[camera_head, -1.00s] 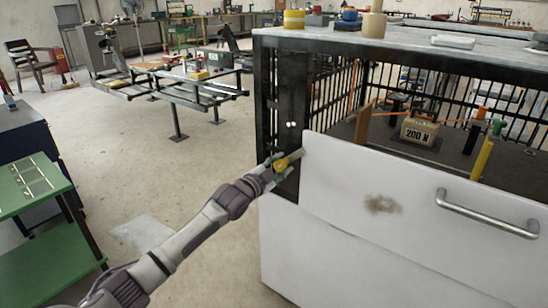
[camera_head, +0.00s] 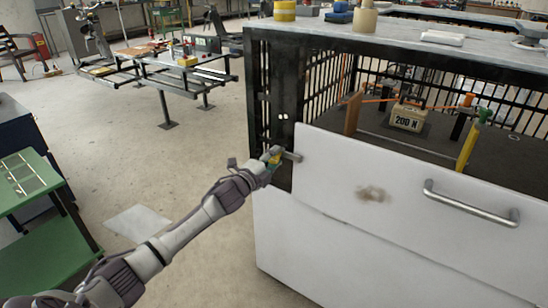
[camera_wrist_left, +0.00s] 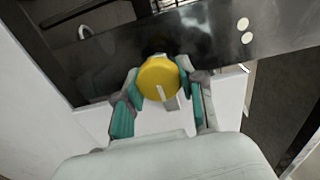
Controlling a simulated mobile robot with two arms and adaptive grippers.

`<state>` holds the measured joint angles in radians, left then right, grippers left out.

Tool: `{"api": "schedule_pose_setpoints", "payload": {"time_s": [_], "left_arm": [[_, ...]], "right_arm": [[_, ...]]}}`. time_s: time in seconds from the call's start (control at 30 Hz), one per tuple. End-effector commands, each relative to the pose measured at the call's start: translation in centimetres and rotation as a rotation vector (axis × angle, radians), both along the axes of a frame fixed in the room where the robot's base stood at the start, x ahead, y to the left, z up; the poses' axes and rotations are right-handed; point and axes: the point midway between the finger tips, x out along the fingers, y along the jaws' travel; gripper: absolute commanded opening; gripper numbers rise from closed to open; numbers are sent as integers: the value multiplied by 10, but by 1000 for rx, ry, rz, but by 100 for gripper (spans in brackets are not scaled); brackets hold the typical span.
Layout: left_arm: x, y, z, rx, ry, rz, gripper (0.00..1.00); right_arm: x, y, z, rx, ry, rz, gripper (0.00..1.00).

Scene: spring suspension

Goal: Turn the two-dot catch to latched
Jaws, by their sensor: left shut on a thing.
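The two-dot catch (camera_head: 275,161) is a yellow round knob with a short grey bar, on the black post below two white dots (camera_head: 283,117). In the head view its bar points right, nearly level, and its end overlaps the left edge of the white panel (camera_head: 340,230). My left gripper (camera_head: 271,158) is shut on the knob. In the left wrist view the yellow knob (camera_wrist_left: 156,76) sits between my teal fingers (camera_wrist_left: 159,88), and the two dots (camera_wrist_left: 245,31) show at upper right. My fingers hide part of the catch. My right gripper is not in view.
The panel has a grey handle (camera_head: 470,205). Behind it, in the barred cage, are a 200 N weight (camera_head: 407,116) and coloured posts. A green table (camera_head: 30,185) stands at left.

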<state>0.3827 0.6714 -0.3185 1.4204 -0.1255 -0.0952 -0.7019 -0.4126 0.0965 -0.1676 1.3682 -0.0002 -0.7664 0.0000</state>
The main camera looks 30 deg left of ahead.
Motion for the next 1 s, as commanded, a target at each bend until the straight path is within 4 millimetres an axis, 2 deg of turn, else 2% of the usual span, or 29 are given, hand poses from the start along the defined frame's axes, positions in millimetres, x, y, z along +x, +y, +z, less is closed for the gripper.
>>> {"api": "schedule_pose_setpoints", "payload": {"time_s": [0.57, 0.6, 0.7, 0.77, 1.0], "left_arm": [[-1, 0, -3, 36, 2, 0, 0], [-1, 0, -3, 36, 2, 0, 42], [0, 0, -3, 35, 1, 0, 59], [0, 0, -2, 34, 1, 0, 66], [0, 0, -1, 32, -1, 0, 66]], "right_arm": [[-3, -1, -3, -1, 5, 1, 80], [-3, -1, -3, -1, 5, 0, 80], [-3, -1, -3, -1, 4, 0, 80], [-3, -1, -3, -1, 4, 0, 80], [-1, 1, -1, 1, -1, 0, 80]]}}
